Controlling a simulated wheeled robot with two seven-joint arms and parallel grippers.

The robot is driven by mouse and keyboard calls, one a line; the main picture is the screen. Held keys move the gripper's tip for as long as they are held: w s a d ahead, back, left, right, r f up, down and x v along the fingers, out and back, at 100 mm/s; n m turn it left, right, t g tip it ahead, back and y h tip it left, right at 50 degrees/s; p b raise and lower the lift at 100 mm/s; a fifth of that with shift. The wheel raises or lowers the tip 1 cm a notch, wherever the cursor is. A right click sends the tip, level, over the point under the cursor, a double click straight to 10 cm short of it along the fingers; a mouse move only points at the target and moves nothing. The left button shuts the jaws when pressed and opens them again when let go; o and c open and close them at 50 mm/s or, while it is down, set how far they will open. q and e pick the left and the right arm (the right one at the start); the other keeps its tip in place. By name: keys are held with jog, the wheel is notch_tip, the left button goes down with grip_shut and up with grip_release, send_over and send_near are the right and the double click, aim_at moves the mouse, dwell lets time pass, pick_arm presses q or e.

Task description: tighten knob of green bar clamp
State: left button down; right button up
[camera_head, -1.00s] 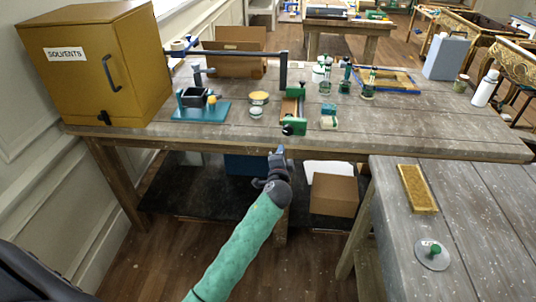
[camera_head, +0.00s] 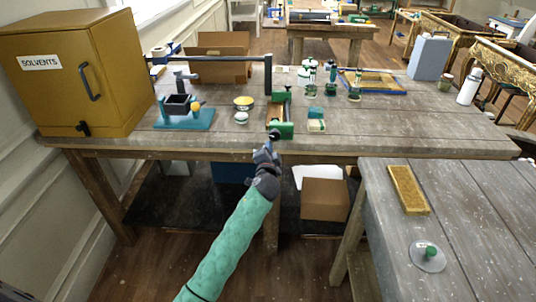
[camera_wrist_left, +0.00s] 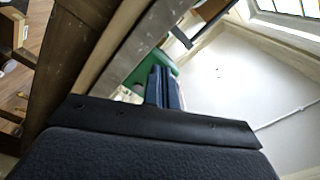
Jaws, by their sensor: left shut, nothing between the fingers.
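The green bar clamp (camera_head: 284,130) sits at the front edge of the workbench, its green ends at the back and front of a wooden piece (camera_head: 277,113). Its dark knob (camera_head: 273,135) faces me at the bench edge. My left gripper (camera_head: 268,149) is shut and empty, just below and in front of the knob; I cannot tell whether it touches. In the left wrist view the shut fingers (camera_wrist_left: 164,88) point at a green part of the clamp (camera_wrist_left: 150,70); the knob is hidden there. My right gripper is not in view.
A yellow solvents cabinet (camera_head: 85,80) stands on the workbench (camera_head: 400,145) at left. A teal-based device (camera_head: 185,118), tins (camera_head: 243,102) and small bottles stand around the clamp. A nearer table (camera_head: 470,220) is at right.

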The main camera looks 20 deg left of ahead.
pick_arm(q)
jog(key=shift+w+a, duration=0.15)
jog(key=shift+w, duration=0.35)
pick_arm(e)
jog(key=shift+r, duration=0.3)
pick_arm(q)
jog(key=shift+r, duration=0.2)
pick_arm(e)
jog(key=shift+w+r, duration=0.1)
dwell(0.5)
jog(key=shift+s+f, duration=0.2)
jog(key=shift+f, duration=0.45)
